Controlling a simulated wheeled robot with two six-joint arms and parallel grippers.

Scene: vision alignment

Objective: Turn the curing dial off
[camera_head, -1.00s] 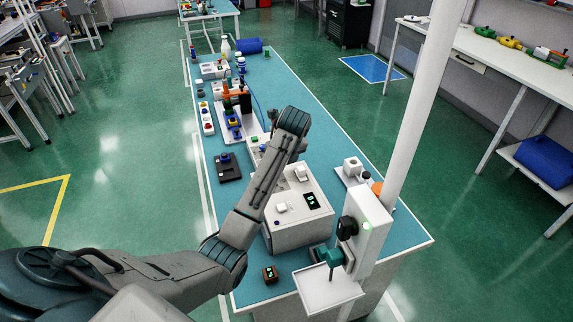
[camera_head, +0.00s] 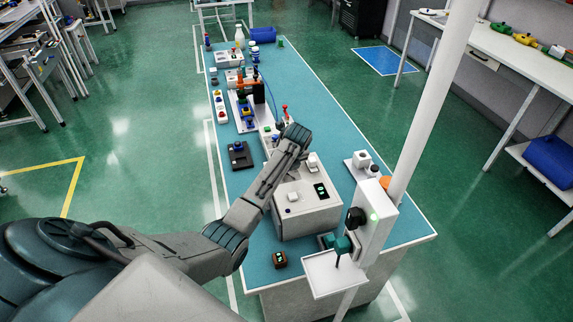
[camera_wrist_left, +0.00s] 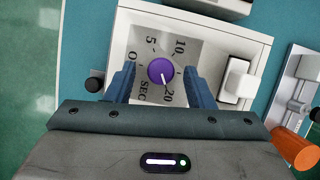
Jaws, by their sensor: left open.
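The curing dial (camera_wrist_left: 162,71) is a round purple knob on a pale panel (camera_wrist_left: 124,40) marked 5, 10, 20 and SEC. Its white pointer line points down and slightly right, towards 20. My left gripper (camera_wrist_left: 160,80) is open, with its blue fingers on either side of the dial in the wrist view. I cannot tell whether they touch it. In the head view, the pale curing box (camera_head: 305,222) stands on the bench; my left arm covers its far side, and the dial and left gripper are hidden there. My right gripper is not in view.
A white post fixture (camera_head: 368,230) with a teal part stands at the bench's near right. Several small devices line the far bench (camera_head: 300,90).

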